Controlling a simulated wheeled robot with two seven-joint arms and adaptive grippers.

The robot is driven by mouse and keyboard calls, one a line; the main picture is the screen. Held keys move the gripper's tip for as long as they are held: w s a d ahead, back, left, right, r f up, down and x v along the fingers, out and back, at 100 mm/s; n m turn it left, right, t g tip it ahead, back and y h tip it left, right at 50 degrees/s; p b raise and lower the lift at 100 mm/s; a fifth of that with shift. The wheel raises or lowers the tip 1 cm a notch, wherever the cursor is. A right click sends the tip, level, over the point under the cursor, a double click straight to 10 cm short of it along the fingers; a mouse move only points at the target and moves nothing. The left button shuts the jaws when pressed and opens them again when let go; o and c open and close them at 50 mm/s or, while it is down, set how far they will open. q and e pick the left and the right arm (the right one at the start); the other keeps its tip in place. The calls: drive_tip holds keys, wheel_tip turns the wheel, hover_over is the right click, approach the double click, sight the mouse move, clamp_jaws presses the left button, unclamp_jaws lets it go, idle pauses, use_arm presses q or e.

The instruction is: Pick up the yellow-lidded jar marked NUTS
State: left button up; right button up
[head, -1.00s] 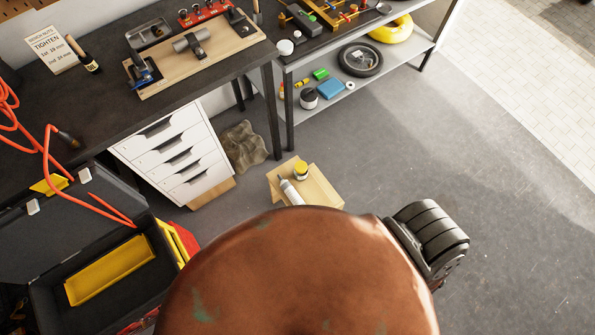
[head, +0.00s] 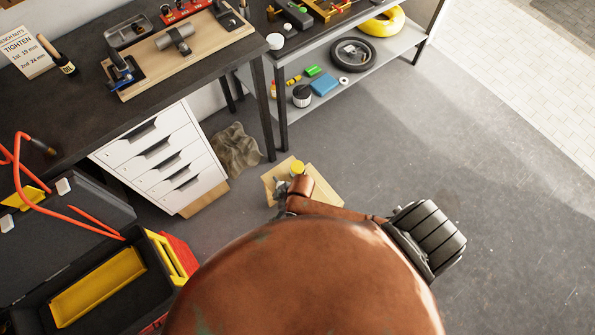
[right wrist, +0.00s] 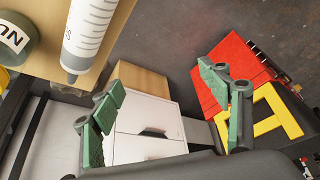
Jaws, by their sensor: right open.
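The yellow-lidded jar (head: 297,168) stands on a light wooden box or stool on the floor. In the right wrist view the jar (right wrist: 14,42) is cut off at the left edge; part of its white label reads "NU", and a bit of yellow shows below. My right gripper (head: 283,194) is over the near side of the wooden top, close to the jar and mostly hidden by my arm. In the right wrist view its green-padded fingers (right wrist: 167,112) are wide apart with nothing between them. The jar lies outside them. My left gripper is not in view.
A white drawer unit (head: 160,160) and an open toolbox (head: 100,285) stand to the left. A shelf (head: 300,108) stands behind. The floor to the right is clear.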

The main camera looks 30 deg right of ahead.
sight(297, 170)
drive_tip(key=w+d+n+g+h, duration=0.1)
drive_tip(key=w+d+n, duration=0.2)
drive_tip(key=n, duration=0.1)
drive_tip(key=w+d+n+g, duration=0.1)
drive_tip(key=w+d+n, duration=0.2)
drive_tip(key=shift+w+d+n+h, duration=0.15)
drive_tip(key=shift+d+n+h, duration=0.05)
drive_tip(key=shift+n+h, duration=0.2)
drive_tip(key=w+d, duration=0.1)
drive_tip(key=d, duration=0.2)
drive_tip(key=w+d+r+h, duration=0.1)
drive_tip(key=d, duration=0.3)
drive_tip(key=w+d+r+n+h, duration=0.1)
drive_tip(key=d, duration=0.3)
drive_tip(key=shift+w+d+r+g, duration=0.25)
drive_tip(key=shift+g, duration=0.15)
drive_tip(key=f+b, duration=0.1)
drive_tip(key=f, duration=0.4)
drive_tip(key=f+b, duration=0.1)
drive_tip(key=f, duration=0.1)
drive_tip(key=shift+w+a+f+b, duration=0.15)
drive_tip(key=shift+w+f+b, duration=0.15)
drive_tip(key=shift+w, duration=0.05)
drive_tip(key=shift+c, duration=0.7)
drive_tip(key=c, duration=1.6)
